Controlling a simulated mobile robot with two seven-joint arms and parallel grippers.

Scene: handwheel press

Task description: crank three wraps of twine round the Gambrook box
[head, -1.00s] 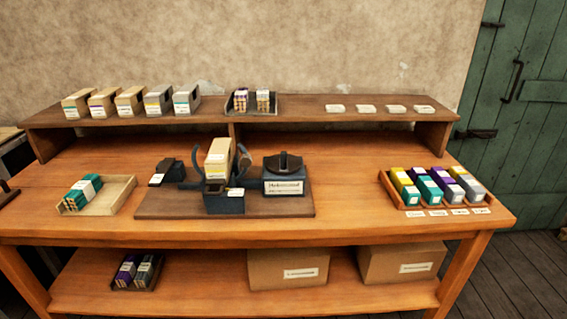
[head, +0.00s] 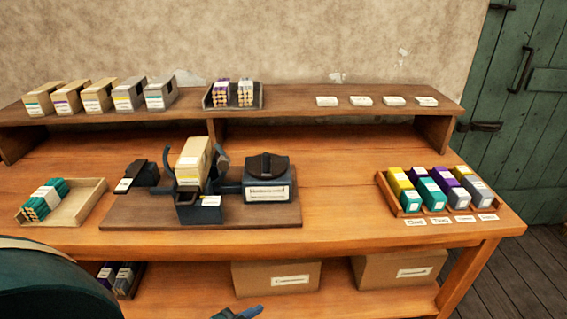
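A cream box with a white label and a yellow stripe (head: 193,163) stands upright in the dark press (head: 189,213) on a brown base board (head: 255,215). Curved dark arms rise on both sides of the box. I cannot read its name, and no twine shows on it. To its right is a dark housing with a knob on top and a white label (head: 267,181). A dark block (head: 144,172) sits to its left. A small blue-grey tip, apparently of my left gripper (head: 238,313), shows at the bottom edge, well in front of the press. My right gripper is out of view.
A tray of green-ended bundles (head: 84,207) lies left. A tray of coloured blocks (head: 397,207) lies right, behind name cards. The shelf (head: 290,117) carries several boxes, a bundle tray (head: 207,101) and blank-looking cards. Cartons (head: 275,277) stand below. The table front is clear.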

